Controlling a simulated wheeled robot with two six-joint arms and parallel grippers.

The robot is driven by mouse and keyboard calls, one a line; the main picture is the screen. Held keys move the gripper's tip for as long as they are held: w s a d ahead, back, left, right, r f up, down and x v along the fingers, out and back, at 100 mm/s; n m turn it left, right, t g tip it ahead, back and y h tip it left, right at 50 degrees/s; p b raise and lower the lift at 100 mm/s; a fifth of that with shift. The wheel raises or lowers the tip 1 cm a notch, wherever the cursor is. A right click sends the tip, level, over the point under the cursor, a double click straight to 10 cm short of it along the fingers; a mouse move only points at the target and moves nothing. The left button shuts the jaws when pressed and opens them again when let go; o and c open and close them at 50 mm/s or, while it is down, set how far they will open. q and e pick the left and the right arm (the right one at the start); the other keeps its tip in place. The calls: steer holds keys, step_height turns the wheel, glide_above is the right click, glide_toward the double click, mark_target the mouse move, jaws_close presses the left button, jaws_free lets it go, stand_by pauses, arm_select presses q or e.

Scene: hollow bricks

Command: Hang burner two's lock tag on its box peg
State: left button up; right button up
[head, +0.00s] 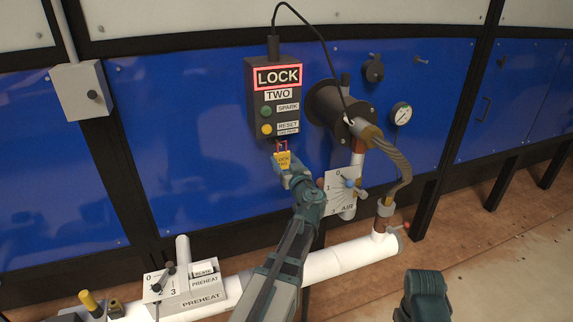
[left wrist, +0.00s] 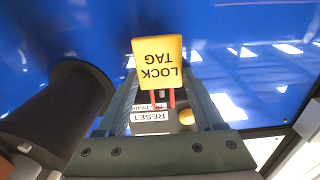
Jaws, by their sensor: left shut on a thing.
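The yellow lock tag (head: 283,161), with a red shackle at its top, is in my left gripper (head: 288,170), just below the dark box marked TWO (head: 260,110). In the left wrist view the lock tag (left wrist: 158,62) shows its lettering upside down between my fingers, with the red shackle toward the box. The shackle is close to the box's lower edge and the small label under RESET. My right gripper is not in view.
The box has a lit LOCK sign, a green SPARK button and a yellow RESET button. To its right are the dark burner (head: 333,108), a cable and the AIR dial plate (head: 342,190). A white pipe (head: 330,262) and the PREHEAT panel (head: 186,286) lie below.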

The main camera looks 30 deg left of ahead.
mark_target(283, 161)
arm_select(q)
steer(key=shift+x, duration=1)
steer(key=shift+w+a+f+b, duration=0.35)
steer(key=shift+a+f+b, duration=0.05)
steer(key=shift+f+b, duration=0.2)
steer(key=o, duration=1.4)
steer(key=v, duration=1.3)
steer(key=shift+s+d, duration=0.25)
steer(key=shift+d, duration=0.05)
steer(key=shift+f, duration=0.1)
